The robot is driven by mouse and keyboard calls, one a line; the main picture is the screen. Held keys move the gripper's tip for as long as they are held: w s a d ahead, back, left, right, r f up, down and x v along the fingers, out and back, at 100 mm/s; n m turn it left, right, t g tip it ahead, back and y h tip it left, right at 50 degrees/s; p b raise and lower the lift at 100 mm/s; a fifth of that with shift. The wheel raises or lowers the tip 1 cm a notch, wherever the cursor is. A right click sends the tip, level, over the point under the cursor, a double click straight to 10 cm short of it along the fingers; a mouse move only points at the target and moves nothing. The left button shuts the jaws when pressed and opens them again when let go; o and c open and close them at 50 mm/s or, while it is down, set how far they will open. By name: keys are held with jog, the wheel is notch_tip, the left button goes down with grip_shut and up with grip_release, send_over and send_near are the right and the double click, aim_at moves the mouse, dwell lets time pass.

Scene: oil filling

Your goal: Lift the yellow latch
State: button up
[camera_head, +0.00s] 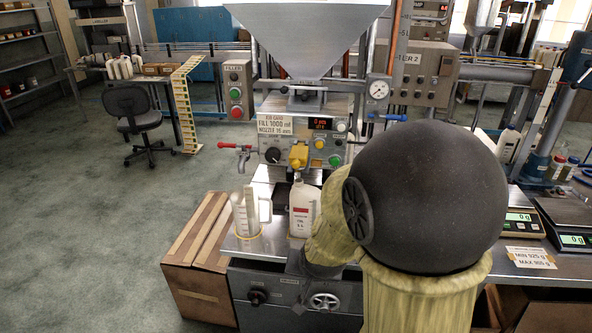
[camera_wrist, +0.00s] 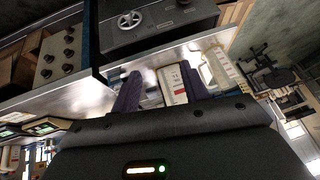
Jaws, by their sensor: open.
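A yellow latch (camera_head: 298,155) shows on the front panel of the filling machine (camera_head: 318,108), below the hopper and above the bottle. I cannot make it out in the wrist view. A white bottle with a red and white label (camera_head: 302,208) stands upright on the metal counter below the panel. My gripper (camera_wrist: 162,84) is open. In the wrist view its two dark fingers stand apart, with the labelled bottle (camera_wrist: 172,86) showing between and beyond them. I cannot tell whether they touch it. In the head view my arm hides part of the counter and machine.
A clear measuring jug (camera_head: 247,213) stands left of the bottle. A red-handled tap (camera_head: 238,149) juts out left of the panel, and a blue-handled valve (camera_head: 388,117) sits at its right. Scales (camera_head: 521,224) stand at the right. A wooden crate (camera_head: 193,265) is at the counter's left.

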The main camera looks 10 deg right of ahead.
jog(key=w+d+r+m+t+h+b, duration=0.1)
jog(key=w+r+m+t+h+b, duration=0.15)
jog(key=w+m+t, duration=0.55)
jog(key=w+a+r+t+h+b, duration=0.1)
jog(key=w+r+t+h, duration=0.1)
jog(key=w+r, duration=0.3)
notch_tip(320, 180, up, 2)
jog(key=shift+a+r+t+b, duration=0.15)
jog(key=shift+r+t+b, duration=0.15)
jog(key=shift+t, duration=0.3)
jog(key=shift+w+f, duration=0.1)
jog(key=shift+w, duration=0.05)
